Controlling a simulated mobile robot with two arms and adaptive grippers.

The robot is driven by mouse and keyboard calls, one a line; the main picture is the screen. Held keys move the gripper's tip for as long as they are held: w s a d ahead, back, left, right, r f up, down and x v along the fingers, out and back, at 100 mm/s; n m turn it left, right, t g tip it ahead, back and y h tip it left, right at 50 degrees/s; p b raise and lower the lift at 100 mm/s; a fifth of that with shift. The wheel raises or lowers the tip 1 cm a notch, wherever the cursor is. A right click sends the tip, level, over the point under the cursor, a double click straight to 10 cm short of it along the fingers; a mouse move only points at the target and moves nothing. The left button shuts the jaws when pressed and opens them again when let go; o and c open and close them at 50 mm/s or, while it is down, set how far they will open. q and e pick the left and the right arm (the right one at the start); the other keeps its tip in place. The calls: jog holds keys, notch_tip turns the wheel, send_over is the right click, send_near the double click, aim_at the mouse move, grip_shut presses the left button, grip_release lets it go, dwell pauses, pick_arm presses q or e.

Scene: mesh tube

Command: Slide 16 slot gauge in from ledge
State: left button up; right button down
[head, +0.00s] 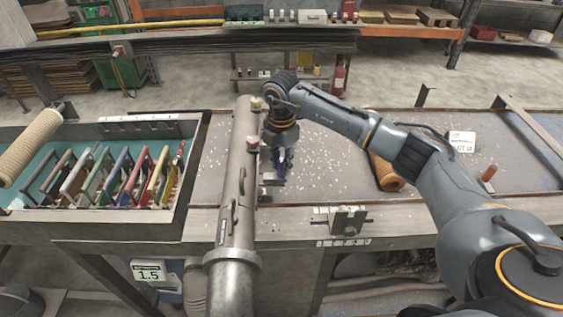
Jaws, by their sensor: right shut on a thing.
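My right gripper (279,167) points down over the bench just right of the big grey tube (237,200). The bench's front ledge (400,221) runs below. My left gripper is not in view.
A tray (100,222) at left holds several coloured frames standing in a row. A metal bracket block (347,219) sits on the front ledge. A tan roll (386,174) lies under my right arm. The speckled bench top between is mostly clear.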

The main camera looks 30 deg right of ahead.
jog(key=shift+w+a, duration=0.35)
jog(key=shift+a, duration=0.35)
jog(key=shift+w+a, duration=0.35)
jog(key=shift+a, duration=0.35)
dwell(0.9)
jog(key=c, duration=1.1)
grip_release()
